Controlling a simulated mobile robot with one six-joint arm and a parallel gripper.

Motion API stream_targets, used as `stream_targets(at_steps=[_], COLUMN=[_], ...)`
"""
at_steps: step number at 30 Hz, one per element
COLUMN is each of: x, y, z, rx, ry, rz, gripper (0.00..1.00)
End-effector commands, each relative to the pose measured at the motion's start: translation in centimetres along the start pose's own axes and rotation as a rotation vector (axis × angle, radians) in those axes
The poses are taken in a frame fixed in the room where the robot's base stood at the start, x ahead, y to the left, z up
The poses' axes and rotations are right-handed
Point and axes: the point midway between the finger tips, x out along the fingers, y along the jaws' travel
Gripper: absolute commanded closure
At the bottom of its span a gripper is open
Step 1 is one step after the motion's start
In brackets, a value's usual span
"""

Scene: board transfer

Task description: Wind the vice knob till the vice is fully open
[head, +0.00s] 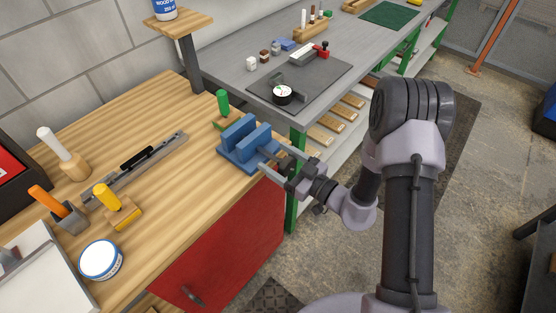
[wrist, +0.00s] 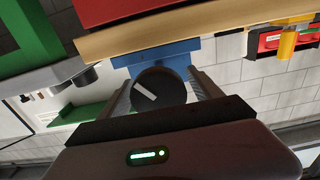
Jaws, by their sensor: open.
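The blue vice (head: 240,155) is fixed at the right front edge of the wooden bench. Its two upright jaws stand a little apart. Its dark round knob (head: 286,162) faces out past the bench edge. In the wrist view the knob (wrist: 168,92) shows a white bar mark, tilted down to the right. My gripper (head: 275,164) is at the knob. In the wrist view my gripper (wrist: 161,84) has one finger on each side of the knob. The fingers are apart; contact with the knob cannot be told.
The wooden bench (head: 150,115) holds several handled tools, a long metal rail (head: 135,168) and a round tin (head: 101,260). A green-handled thing (head: 223,102) stands close behind the vice. A red cabinet door (head: 225,250) is below the bench. A grey table (head: 225,65) stands behind.

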Motion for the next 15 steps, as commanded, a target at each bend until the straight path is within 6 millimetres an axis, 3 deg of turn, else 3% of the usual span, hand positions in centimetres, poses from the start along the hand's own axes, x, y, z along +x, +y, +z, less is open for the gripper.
stream_targets(at_steps=[6,15], x=[0.02,-0.01], y=[0.01,0.00], z=[-0.03,-0.01], rx=[0.000,0.000], ry=[0.000,-0.001], rz=[0.000,0.000], gripper=[0.26,0.85])
